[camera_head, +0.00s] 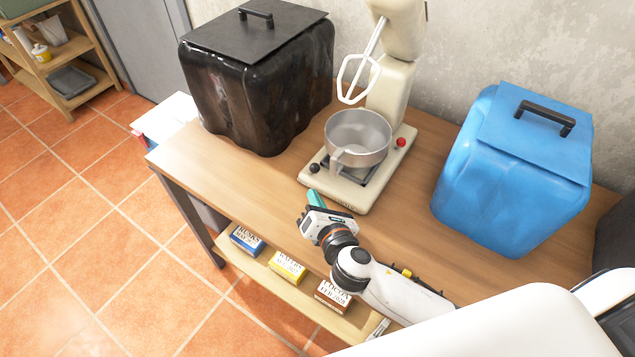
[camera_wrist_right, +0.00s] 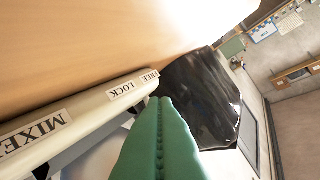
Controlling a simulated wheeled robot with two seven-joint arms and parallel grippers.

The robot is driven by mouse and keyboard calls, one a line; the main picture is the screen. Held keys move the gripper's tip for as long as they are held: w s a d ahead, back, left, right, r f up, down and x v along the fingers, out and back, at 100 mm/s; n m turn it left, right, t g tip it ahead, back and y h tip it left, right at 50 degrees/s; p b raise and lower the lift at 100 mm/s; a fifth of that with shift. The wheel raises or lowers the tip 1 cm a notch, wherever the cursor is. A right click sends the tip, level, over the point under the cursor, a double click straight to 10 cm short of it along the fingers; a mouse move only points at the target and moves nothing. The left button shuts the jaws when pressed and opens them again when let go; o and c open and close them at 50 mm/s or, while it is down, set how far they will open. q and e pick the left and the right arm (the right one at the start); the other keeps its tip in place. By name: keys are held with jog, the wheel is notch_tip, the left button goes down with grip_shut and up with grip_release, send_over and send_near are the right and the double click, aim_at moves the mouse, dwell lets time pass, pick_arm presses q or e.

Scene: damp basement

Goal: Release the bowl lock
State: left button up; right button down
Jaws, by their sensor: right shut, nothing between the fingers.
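The cream stand mixer (camera_head: 392,92) stands on the wooden table with its head raised and its whisk (camera_head: 358,78) above the bowl. The grey metal bowl (camera_head: 372,158) sits on the mixer base (camera_head: 350,205). A black knob (camera_head: 314,168) is at the base's left corner and a red knob (camera_head: 401,142) at its right. In the right wrist view the base edge (camera_wrist_right: 82,113) carries labels reading MIXER, LOCK and FREE. My right gripper (camera_head: 312,195), with green fingers (camera_wrist_right: 160,140), is shut and empty just in front of the base's left end, near the black knob; contact cannot be told. My left gripper is not in view.
A black lidded bin (camera_head: 262,90) stands left of the mixer and a blue lidded bin (camera_head: 500,180) right of it. Small boxes (camera_head: 287,268) lie on the low shelf below the table's front edge.

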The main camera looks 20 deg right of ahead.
aim_at(312, 171)
jog(key=shift+w+d+r, duration=0.35)
jog(key=shift+w+r, duration=0.05)
jog(key=shift+w, duration=0.25)
jog(key=shift+w+d+r, duration=0.35)
jog(key=shift+w, duration=0.3)
